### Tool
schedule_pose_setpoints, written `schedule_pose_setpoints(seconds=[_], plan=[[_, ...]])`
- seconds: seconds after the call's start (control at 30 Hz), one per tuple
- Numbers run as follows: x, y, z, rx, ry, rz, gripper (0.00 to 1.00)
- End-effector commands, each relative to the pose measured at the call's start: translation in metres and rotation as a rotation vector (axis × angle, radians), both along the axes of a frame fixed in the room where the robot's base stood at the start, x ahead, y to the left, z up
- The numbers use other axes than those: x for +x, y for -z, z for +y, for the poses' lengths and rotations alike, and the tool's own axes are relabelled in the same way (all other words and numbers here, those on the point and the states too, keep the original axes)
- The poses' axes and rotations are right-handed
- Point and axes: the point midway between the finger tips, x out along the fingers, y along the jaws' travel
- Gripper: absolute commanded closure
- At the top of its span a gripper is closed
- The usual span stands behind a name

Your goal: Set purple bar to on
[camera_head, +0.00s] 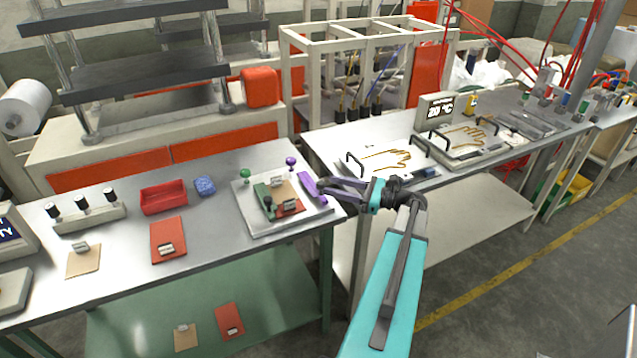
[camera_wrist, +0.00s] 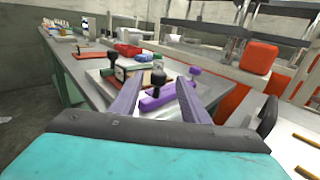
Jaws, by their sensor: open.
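The purple bar (camera_head: 308,185) lies along the right edge of a light plate fixture (camera_head: 262,228) on the near metal table. A purple ball knob (camera_head: 291,161) stands behind it. In the wrist view the purple bar (camera_wrist: 158,98) shows ahead, between the finger lines, with a black knob (camera_wrist: 158,77) near it. My gripper (camera_head: 322,185) reaches in from the right, its fingertips close to the bar. The fingers are apart with nothing held between them; whether one touches the bar I cannot tell. The wrist view also shows my gripper (camera_wrist: 161,80) open.
On the fixture are a green ball knob (camera_head: 244,174), a green bar (camera_head: 262,196) and a red piece (camera_head: 288,206). A red bin (camera_head: 163,199) and a blue lump (camera_head: 205,186) sit to the left. A second table (camera_head: 388,133) with glove outlines stands at right, beyond a gap.

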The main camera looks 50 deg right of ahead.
Motion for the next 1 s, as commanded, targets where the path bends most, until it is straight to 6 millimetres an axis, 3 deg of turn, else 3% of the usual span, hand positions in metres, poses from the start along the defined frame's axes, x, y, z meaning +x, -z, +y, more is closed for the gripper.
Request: schedule_pose_setpoints(seconds=[0.4,0.83,0.87,1.0], plan=[[0.044,-0.001,0.019,0.001,-0.001,0.0,0.58],[0.05,0.0,0.021,0.0,0.002,0.0,0.58],[0.05,0.0,0.021,0.0,0.002,0.0,0.6],[0.049,0.0,0.02,0.0,0.002,0.0,0.84]])
